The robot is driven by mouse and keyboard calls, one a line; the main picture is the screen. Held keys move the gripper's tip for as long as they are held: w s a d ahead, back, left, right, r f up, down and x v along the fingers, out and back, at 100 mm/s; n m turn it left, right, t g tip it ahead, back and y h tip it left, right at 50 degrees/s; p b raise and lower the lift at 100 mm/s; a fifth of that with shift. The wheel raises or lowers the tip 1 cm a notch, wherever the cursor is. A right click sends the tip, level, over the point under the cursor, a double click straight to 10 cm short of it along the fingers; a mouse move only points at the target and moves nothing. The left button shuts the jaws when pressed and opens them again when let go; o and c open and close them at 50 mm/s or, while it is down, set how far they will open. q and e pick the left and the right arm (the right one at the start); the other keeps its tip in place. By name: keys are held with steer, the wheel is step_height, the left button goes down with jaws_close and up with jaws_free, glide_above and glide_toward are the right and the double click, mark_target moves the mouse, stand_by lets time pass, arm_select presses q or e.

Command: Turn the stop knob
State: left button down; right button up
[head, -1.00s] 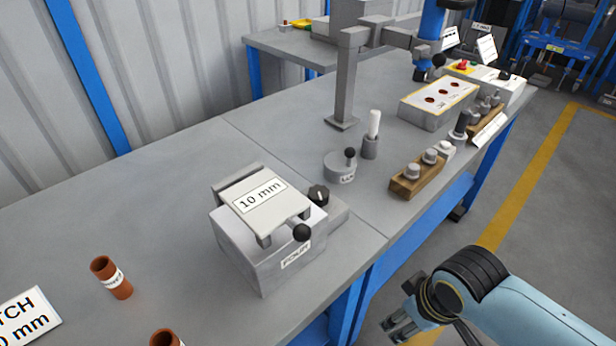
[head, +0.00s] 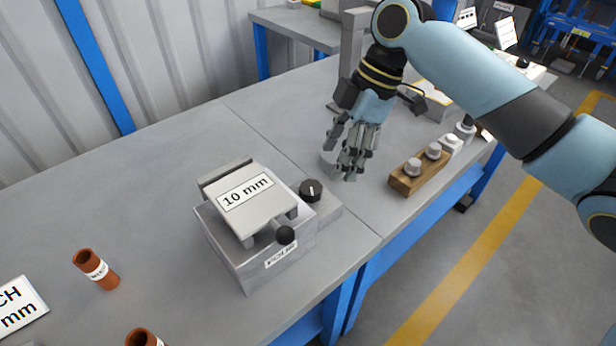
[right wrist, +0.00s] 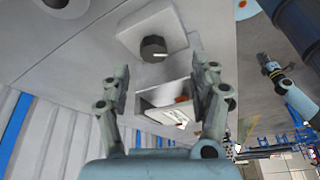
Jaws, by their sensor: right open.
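The stop knob (head: 311,190) is black and round with a white line on its top. It sits on a low grey block at the right side of the fixture box marked 10 mm (head: 262,237). The knob also shows in the right wrist view (right wrist: 153,47), ahead of and between my fingers. My right gripper (head: 345,172) is open and empty, pointing down over the bench to the right of the knob, apart from it. It also shows in the right wrist view (right wrist: 160,75). My left gripper (right wrist: 268,64) appears small in the right wrist view; its jaw state is unclear.
A wooden block with grey knobs (head: 420,170) stands right of my right gripper. Brown tubes (head: 97,268) stand at left.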

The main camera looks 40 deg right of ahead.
mark_target(311, 187)
arm_select(q)
steer(key=shift+s+d+f+b, duration=0.2)
steer(key=shift+d+f+b, duration=0.15)
steer(key=shift+b, duration=0.05)
arm_select(e)
steer(key=shift+n, duration=0.9)
steer(key=x, duration=0.2)
steer(key=w+x, duration=0.1)
steer(key=x, duration=0.5)
steer(key=shift+w+a+r, duration=0.1)
steer(key=shift+w+a, duration=0.15)
steer(key=shift+a, duration=0.2)
steer(key=shift+c, duration=0.2)
